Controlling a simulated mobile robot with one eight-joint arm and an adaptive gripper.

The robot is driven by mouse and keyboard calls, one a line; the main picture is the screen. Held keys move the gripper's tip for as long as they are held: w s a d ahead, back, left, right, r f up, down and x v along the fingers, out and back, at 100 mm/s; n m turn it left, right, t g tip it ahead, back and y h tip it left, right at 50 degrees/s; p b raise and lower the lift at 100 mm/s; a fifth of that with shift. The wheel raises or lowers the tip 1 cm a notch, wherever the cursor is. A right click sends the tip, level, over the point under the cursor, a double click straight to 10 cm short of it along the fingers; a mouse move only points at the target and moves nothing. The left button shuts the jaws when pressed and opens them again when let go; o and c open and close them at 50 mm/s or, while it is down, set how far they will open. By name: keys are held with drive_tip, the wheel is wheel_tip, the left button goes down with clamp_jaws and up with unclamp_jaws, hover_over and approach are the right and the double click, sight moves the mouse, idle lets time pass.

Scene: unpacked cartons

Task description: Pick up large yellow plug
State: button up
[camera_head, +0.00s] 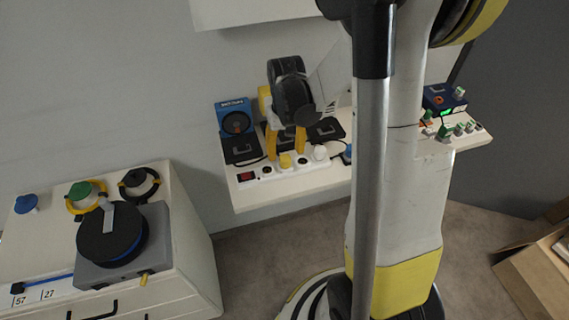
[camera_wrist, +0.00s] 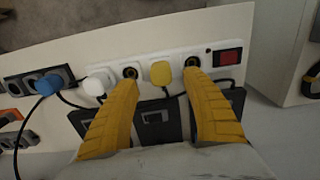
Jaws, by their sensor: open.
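The yellow plug (camera_wrist: 161,74) sits in a white power strip (camera_wrist: 145,68). It also shows in the head view (camera_head: 285,161), on the strip (camera_head: 262,173) near the front edge of the wall shelf. My gripper (camera_wrist: 161,72) is open, with its two yellow fingers spread on either side of the plug in the wrist view. The fingers appear apart from the plug. In the head view my gripper (camera_head: 285,140) comes down over the strip, and I cannot tell its exact height above the plug.
A white plug (camera_wrist: 96,84) stands beside the yellow one, and a blue plug (camera_wrist: 47,84) is farther off. A red switch (camera_wrist: 228,57) is at the strip's end. Black boxes and cables lie behind the strip. A white cabinet (camera_head: 190,235) stands at the left.

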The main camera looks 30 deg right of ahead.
sight(285, 157)
wheel_tip(285, 157, down, 5)
drive_tip(key=shift+w+r+b, duration=0.1)
drive_tip(key=shift+b, duration=1.1)
drive_tip(key=shift+a+r, duration=0.1)
drive_tip(key=shift+r, duration=0.05)
clamp_jaws()
drive_tip(key=r+p, duration=0.2)
drive_tip(key=r, duration=0.1)
drive_tip(key=d+r+p, duration=0.1)
drive_tip(key=r, duration=0.1)
drive_tip(key=shift+s+d+r, duration=0.1)
drive_tip(key=shift+s, duration=0.2)
drive_tip(key=s+d+r+p, duration=0.1)
drive_tip(key=d+r, duration=0.1)
drive_tip(key=d, duration=0.1)
drive_tip(key=s+d+r+p, duration=0.1)
drive_tip(key=d+r, duration=0.1)
drive_tip(key=d, duration=0.1)
drive_tip(key=s+d+r+p, duration=0.1)
drive_tip(key=s+d, duration=0.1)
drive_tip(key=d, duration=0.1)
drive_tip(key=shift+s+d+r+p, duration=0.1)
drive_tip(key=shift+d+r+p, duration=0.2)
drive_tip(key=shift+r+p, duration=0.1)
